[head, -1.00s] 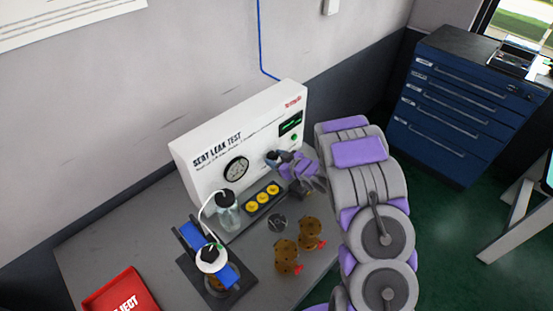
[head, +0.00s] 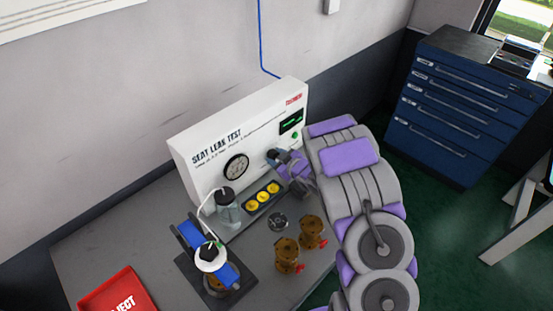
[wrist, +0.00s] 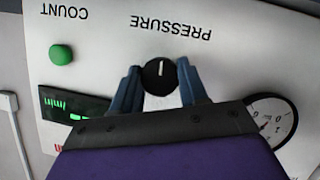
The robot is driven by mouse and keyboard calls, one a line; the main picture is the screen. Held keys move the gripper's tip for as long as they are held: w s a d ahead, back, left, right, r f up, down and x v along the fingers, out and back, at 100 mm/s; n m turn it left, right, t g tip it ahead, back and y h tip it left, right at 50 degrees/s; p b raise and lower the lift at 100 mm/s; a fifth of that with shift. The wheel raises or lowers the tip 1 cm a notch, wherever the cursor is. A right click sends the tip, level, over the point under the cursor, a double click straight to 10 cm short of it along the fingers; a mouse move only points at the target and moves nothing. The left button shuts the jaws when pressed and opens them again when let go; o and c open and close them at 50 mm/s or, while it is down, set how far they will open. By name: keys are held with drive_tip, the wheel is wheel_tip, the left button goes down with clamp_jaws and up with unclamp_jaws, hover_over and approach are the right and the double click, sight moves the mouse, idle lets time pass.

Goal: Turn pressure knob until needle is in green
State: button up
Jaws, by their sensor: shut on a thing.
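The black pressure knob (wrist: 160,76) with a white mark sits on the white seat leak test panel (head: 207,146). My gripper (wrist: 160,86) is shut on the knob, with one blue-grey finger on each side of it. In the head view my gripper (head: 275,156) is at the panel front and hides the knob. The round gauge (head: 236,167) is left of my gripper in the head view. It is partly visible at the right in the wrist view (wrist: 274,120). The needle and any green zone are too small or cut off to read.
A green button (wrist: 61,54) and a lit display (wrist: 70,105) are on the same panel. A clear jar (head: 228,212), a tray of yellow caps (head: 246,211), brass valves (head: 287,252) and a clamped valve fixture (head: 211,258) stand in front. A red reject bin (head: 100,297) is at lower left.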

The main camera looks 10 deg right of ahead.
drive_tip(key=o, duration=1.1)
drive_tip(key=shift+w, duration=0.1)
drive_tip(key=shift+c, duration=0.2)
drive_tip(key=p+v, duration=0.4)
drive_tip(key=v, duration=1.3)
drive_tip(key=shift+p, duration=0.4)
drive_tip(key=shift+d+r, duration=0.1)
